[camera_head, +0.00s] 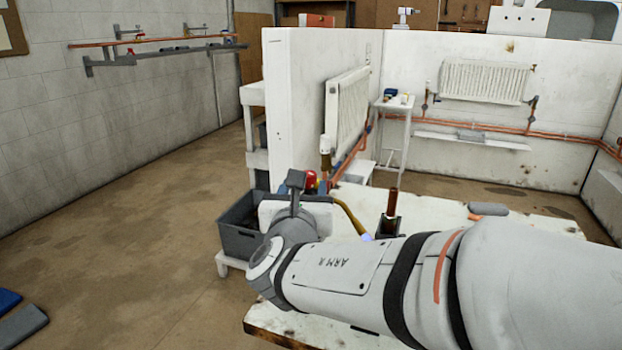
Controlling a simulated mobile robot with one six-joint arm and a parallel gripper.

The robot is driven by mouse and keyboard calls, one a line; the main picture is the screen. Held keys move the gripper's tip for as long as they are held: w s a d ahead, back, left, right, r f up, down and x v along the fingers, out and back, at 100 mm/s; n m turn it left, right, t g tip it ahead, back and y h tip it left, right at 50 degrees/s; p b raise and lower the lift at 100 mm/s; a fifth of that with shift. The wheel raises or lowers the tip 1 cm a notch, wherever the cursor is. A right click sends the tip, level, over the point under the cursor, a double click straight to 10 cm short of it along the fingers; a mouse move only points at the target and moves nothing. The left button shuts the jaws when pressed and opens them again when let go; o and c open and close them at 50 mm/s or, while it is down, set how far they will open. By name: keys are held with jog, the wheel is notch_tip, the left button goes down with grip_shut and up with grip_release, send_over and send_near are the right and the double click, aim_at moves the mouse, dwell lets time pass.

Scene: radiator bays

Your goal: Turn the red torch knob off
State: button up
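The red torch knob (311,179) shows just right of the dark upper part of my wrist. A curved brass torch tube (350,216) runs from near it down to the right. A small pale blue-violet patch (366,237) at its tip looks like a flame. My arm reaches in from the right across the worktable (445,212), and its end is beside the knob. My gripper's fingers are not clearly visible behind the wrist, so I cannot tell whether they touch the knob. The torch body is mostly hidden.
A copper tube (392,203) stands upright in a dark holder (388,229) on the table. A grey bin (240,228) is left of my wrist. White partition walls (300,110) with radiators (485,81) stand behind.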

aim_at(308, 180)
jog(key=w, duration=0.7)
jog(key=shift+d, duration=0.35)
jog(key=shift+c, duration=0.4)
jog(key=shift+s, duration=0.1)
jog(key=c, duration=0.9)
jog(key=shift+o, duration=0.2)
